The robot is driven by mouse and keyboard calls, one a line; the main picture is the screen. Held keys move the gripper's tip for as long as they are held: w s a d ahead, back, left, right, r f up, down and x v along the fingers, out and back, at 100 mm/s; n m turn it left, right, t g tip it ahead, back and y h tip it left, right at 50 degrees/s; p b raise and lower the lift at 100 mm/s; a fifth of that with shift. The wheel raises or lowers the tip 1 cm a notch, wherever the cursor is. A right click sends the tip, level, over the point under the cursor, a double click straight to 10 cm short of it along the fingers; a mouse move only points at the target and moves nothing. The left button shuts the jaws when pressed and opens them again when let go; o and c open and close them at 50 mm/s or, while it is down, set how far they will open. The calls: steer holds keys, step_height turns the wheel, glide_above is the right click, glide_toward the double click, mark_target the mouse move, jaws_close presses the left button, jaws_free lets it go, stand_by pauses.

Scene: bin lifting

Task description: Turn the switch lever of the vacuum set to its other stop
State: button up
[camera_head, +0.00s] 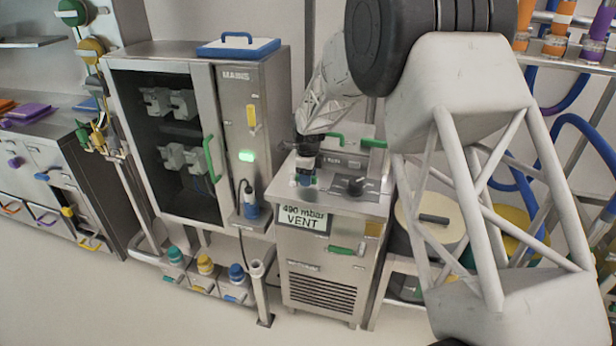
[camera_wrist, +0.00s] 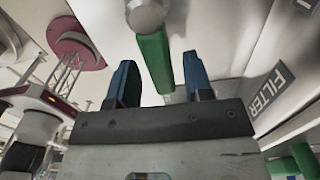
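The vacuum set (camera_head: 322,265) is a steel cabinet in the middle of the head view, with a sign reading "490 mbar VENT" (camera_head: 302,217) on its front. My gripper (camera_head: 305,180) points down over the left part of its top, with blue fingertips. In the wrist view my gripper (camera_wrist: 159,65) is open. A green lever bar (camera_wrist: 154,60) runs from a round metal hub (camera_wrist: 146,14) into the space between the fingers. A gap shows on both sides of the bar, so the fingers are not closed on it. In the head view I cannot make out this lever clearly near the fingertips.
A glass-fronted cabinet (camera_head: 270,120) with a green handle (camera_head: 211,160) stands close on the left. A dark knob (camera_head: 354,187) is on the set's top. A "FILTER" label (camera_wrist: 268,92) is right of the fingers. My arm hides much of the right side.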

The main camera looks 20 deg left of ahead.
stand_by(0.3)
steer(key=shift+r, duration=3.9)
steer(key=shift+d+r, duration=0.15)
steer(key=s+d+r+n, duration=0.3)
steer(key=s+d+r, duration=0.3)
steer(key=d, duration=0.3)
steer(key=s+d+r+n+t, duration=0.1)
steer(key=s+d+r+n, duration=0.2)
steer(key=s+d+r, duration=0.35)
steer(key=s+d+r+n, duration=0.35)
steer(key=s+d, duration=0.35)
steer(key=d, duration=0.5)
steer(key=s+d+n, duration=0.4)
steer(key=s+d, duration=0.4)
steer(key=s, duration=0.6)
steer(key=s+d+f+n+t, duration=0.1)
steer(key=s+d+n, duration=0.3)
steer(key=s, duration=1.1)
steer(key=d, duration=0.3)
steer(key=shift+s+d+f+t, duration=0.2)
steer(key=shift+d+t, duration=0.1)
steer(key=shift+d, duration=0.1)
